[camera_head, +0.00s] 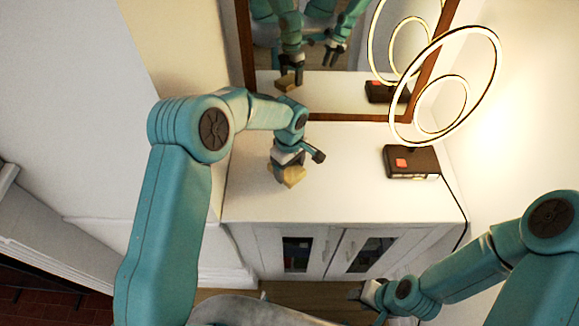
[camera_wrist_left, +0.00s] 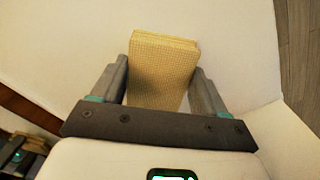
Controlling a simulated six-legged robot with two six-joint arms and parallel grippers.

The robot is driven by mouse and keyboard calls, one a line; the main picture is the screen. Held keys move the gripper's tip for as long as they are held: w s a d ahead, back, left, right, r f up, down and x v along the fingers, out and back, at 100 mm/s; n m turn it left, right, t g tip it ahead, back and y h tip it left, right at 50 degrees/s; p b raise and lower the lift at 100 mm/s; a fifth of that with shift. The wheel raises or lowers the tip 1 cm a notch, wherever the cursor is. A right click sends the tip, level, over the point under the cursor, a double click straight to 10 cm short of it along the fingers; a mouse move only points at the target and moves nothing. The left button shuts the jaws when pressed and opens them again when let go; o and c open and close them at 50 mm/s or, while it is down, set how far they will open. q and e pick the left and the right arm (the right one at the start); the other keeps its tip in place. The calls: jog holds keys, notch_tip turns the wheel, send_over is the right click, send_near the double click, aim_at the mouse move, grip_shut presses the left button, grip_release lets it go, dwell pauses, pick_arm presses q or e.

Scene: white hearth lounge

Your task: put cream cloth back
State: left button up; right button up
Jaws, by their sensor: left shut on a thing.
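The cream cloth (camera_head: 293,177) is a small folded, pale yellow piece with a fine check pattern. It also shows in the left wrist view (camera_wrist_left: 162,65), between the two fingers. My left gripper (camera_head: 283,168) is shut on the cloth and points down over the top of the white cabinet (camera_head: 345,195). I cannot tell whether the cloth touches the cabinet top. My right gripper (camera_head: 372,293) is low in front of the cabinet, small and partly hidden, and its fingers are not clear.
A ring lamp (camera_head: 497,62) with a dark base (camera_head: 412,161) stands at the right of the cabinet top. A brown-framed mirror (camera_head: 330,90) behind it reflects my arms and the cloth. The cabinet top between the left gripper and the lamp is clear.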

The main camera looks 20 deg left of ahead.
pick_arm(q)
jog(key=shift+f, duration=0.5)
jog(key=shift+f+b, duration=0.2)
jog(key=shift+b, duration=0.1)
jog(key=o, duration=1.1)
jog(key=shift+r, duration=0.1)
